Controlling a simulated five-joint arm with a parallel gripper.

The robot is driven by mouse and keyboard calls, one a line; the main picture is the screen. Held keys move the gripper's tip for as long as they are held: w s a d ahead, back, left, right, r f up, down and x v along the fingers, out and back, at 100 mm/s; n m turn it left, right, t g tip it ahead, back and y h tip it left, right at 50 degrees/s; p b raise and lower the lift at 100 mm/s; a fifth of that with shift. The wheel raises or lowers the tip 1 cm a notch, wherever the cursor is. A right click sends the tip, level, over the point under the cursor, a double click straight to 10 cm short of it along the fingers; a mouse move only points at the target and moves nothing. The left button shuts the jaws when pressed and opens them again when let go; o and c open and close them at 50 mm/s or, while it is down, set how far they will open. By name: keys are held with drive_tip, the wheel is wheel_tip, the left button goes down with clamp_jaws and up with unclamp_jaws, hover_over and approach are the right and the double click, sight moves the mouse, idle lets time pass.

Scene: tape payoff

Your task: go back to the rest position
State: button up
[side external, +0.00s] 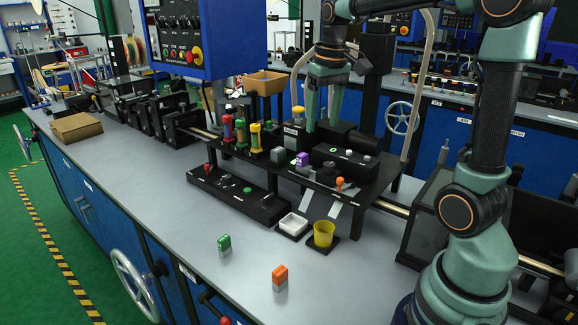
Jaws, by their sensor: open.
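My gripper (322,122) hangs pointing down at the end of my arm, right of the picture's middle. Its two pale green fingers are apart, and I see nothing held between them. The fingertips show against the black blocks at the back of the raised black rack (375,190). I cannot tell how far above those blocks they are.
A white tray (292,224) and yellow cup (323,234) stand before the rack. A blue control box (208,40) hangs left of my arm. Red, green and yellow cylinders stand on the rack.

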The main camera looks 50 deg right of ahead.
drive_tip(key=s+a+f+n+t, duration=0.1)
drive_tip(key=s+a+t, duration=0.1)
drive_tip(key=s+a, duration=0.2)
drive_tip(key=s+a+f+n+t, duration=0.2)
drive_tip(key=s+a, duration=0.1)
drive_tip(key=a, duration=0.6)
drive_tip(key=shift+s+a+n+y, duration=0.3)
drive_tip(key=shift+s+a, duration=0.1)
